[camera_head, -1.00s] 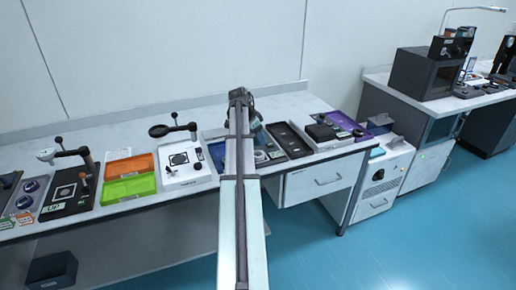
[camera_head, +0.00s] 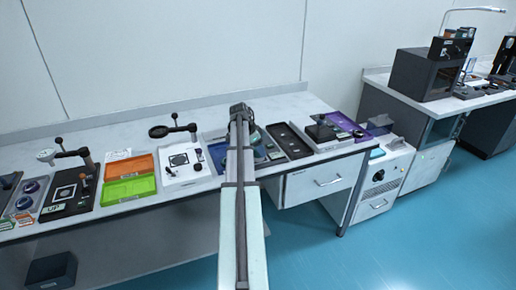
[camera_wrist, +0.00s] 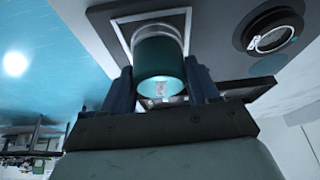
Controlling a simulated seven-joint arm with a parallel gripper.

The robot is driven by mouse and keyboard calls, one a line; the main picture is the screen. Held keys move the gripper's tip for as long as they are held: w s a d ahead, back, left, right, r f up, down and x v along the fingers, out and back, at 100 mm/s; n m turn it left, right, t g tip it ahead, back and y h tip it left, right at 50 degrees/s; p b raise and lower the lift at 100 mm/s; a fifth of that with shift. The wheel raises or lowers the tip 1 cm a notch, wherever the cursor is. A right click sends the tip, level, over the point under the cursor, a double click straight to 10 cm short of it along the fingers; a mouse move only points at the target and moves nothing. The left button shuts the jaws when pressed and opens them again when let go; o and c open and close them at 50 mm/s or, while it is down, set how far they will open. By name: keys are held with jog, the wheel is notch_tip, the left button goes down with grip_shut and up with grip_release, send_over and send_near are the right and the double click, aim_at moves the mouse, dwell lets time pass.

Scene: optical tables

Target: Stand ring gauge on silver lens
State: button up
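In the wrist view, my gripper (camera_wrist: 161,78) has one finger on each side of a teal cylinder (camera_wrist: 158,58) with a silvery, clear-looking band at its far end. The fingers look close against its sides; I cannot tell whether they grip it. The cylinder's far end is at a white-framed dark square (camera_wrist: 124,26). A dark round piece with a silver ring (camera_wrist: 271,39) and a small label lies to the right, apart from the fingers. I cannot tell for certain which is the ring gauge or silver lens. In the head view, my arm hides most of the gripper area.
In the head view, a black compartment tray (camera_head: 288,142) is right of my arm. A white tray with a magnifier stand (camera_head: 183,172), green tray (camera_head: 128,189) and orange tray (camera_head: 128,166) are left.

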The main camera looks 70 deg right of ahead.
jog(key=o, duration=0.4)
jog(key=shift+r, duration=0.1)
jog(key=v, duration=1.2)
